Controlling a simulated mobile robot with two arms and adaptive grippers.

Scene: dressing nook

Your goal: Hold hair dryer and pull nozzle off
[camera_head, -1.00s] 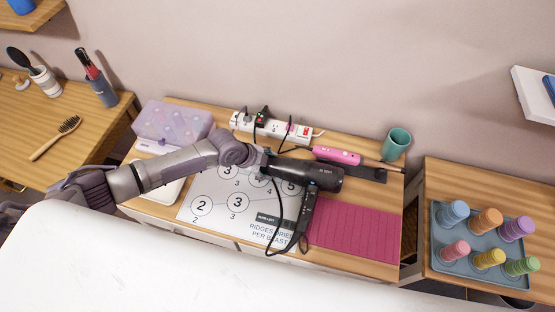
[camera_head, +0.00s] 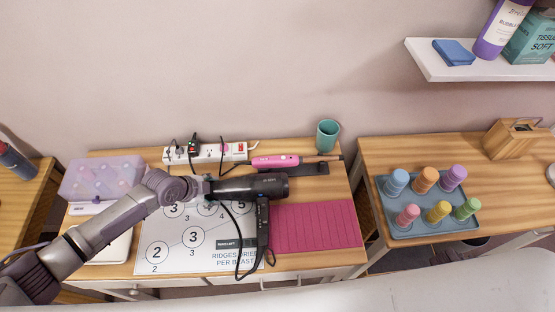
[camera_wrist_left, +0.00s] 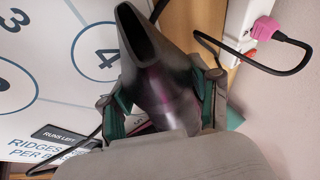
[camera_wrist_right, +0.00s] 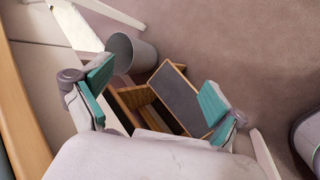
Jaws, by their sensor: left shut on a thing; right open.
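The black hair dryer (camera_head: 250,186) lies over the numbered sheet on the desk, its barrel pointing left and its handle (camera_head: 263,225) toward the front. The left wrist view shows its dark nozzle (camera_wrist_left: 138,40) with a flat slot opening. My left gripper (camera_head: 207,188) is shut on the dryer near the nozzle end; in the left wrist view, its teal-padded fingers (camera_wrist_left: 162,98) sit on both sides. I cannot tell whether they touch barrel or nozzle. My right gripper (camera_wrist_right: 156,94) is open and empty, in the right wrist view only, away from the dryer.
Behind the dryer are a power strip (camera_head: 205,153), a pink styling tool (camera_head: 275,162) and a teal cup (camera_head: 328,136). A pink mat (camera_head: 318,226) lies right of it, a lilac box (camera_head: 100,178) left. The dryer cord loops over the sheet. Below my right gripper stands a grey bin (camera_wrist_right: 132,54).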

